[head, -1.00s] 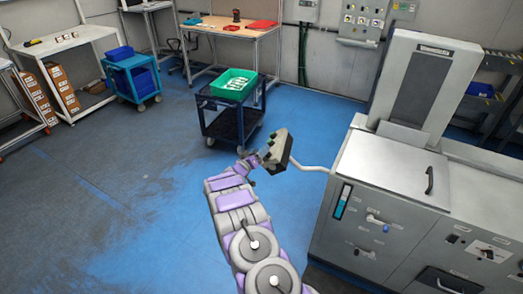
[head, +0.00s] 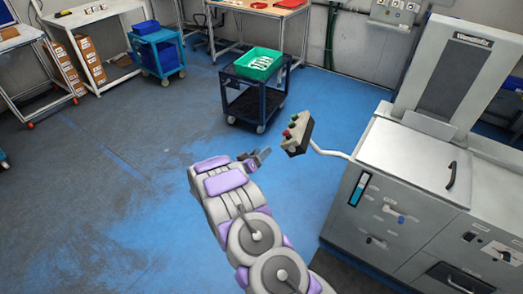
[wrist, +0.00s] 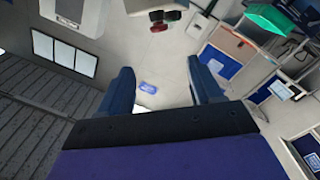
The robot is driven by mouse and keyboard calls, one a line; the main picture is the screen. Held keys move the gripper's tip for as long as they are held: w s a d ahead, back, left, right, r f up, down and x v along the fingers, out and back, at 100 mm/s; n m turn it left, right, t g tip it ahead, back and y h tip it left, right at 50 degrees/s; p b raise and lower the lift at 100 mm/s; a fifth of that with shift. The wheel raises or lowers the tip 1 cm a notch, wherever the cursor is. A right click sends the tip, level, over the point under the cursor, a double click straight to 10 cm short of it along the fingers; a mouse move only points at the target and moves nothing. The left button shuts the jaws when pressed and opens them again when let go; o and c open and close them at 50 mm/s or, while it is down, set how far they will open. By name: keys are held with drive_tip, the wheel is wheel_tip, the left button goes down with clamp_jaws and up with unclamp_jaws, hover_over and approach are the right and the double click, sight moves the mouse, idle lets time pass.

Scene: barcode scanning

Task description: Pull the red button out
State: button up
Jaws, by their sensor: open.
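The grey button box (head: 298,140) sits on the end of a pale bent arm left of the grey machine in the head view. A red button (head: 294,118) and a green button (head: 287,133) show on its left side. The red button also shows at the top of the wrist view (wrist: 158,25); the box is cut off there. Whether the red button is pushed in or out is too small to tell. My gripper (head: 263,156) is left of and below the box, apart from it. In the wrist view its fingers are spread, with nothing between them.
The large grey machine (head: 400,200) fills the right side. A dark cart (head: 250,107) with a green bin (head: 258,62) stands behind the box. A blue cart (head: 158,60) and tables are farther back. The blue floor at left is open.

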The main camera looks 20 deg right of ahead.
drive_tip(key=shift+d, duration=0.3)
drive_tip(key=shift+a, duration=0.1)
